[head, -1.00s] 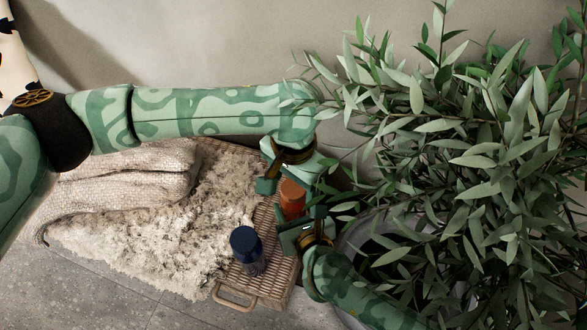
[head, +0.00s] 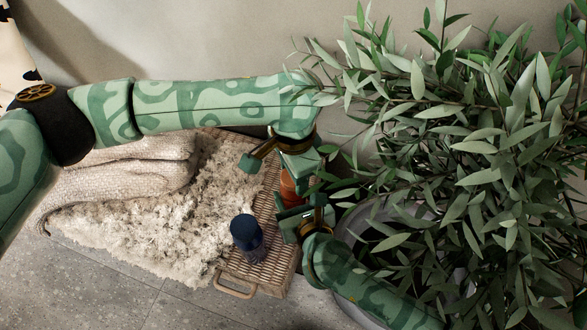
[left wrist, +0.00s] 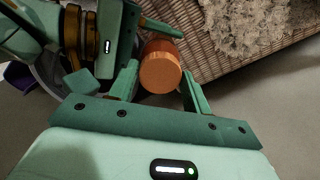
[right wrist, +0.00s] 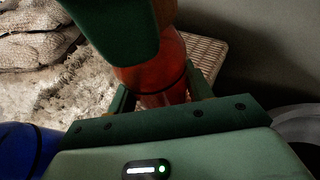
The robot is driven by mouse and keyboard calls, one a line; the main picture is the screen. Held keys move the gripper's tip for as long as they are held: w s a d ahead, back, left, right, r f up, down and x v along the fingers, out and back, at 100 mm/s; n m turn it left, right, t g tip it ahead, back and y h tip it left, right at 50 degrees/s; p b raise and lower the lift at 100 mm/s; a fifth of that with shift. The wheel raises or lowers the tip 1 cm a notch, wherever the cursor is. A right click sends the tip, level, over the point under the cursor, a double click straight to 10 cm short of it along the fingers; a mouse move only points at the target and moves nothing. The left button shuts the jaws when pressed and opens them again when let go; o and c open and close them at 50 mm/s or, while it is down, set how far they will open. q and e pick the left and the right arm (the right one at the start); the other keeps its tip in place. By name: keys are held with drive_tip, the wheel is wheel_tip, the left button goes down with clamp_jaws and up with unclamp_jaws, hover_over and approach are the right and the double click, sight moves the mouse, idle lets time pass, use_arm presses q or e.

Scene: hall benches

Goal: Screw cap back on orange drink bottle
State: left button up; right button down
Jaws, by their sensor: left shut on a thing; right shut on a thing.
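The orange drink bottle (head: 288,188) stands upright at the basket's right end, partly hidden by my grippers. Its round orange cap (left wrist: 160,73) shows from above in the left wrist view, between the fingers of my left gripper (left wrist: 160,88), which is shut on it. The cap lines up with the bottle, but I cannot tell whether it is fully seated. My right gripper (right wrist: 160,97) is shut around the translucent red-orange bottle body (right wrist: 155,76) from the side. The left gripper is above the bottle top and blocks part of the right wrist view.
A dark blue-capped bottle (head: 246,232) stands left of the right gripper on the wicker basket (head: 262,275). A shaggy throw (head: 160,225) and folded blanket (head: 120,170) lie to the left. A leafy plant (head: 470,150) in a grey pot crowds the right side.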

use_arm(q)
drive_tip(key=m, duration=1)
drive_tip(key=o, duration=1.2)
drive_tip(key=shift+c, duration=0.2)
wheel_tip(320, 180, up, 12)
use_arm(e)
drive_tip(key=c, duration=0.5)
unclamp_jaws()
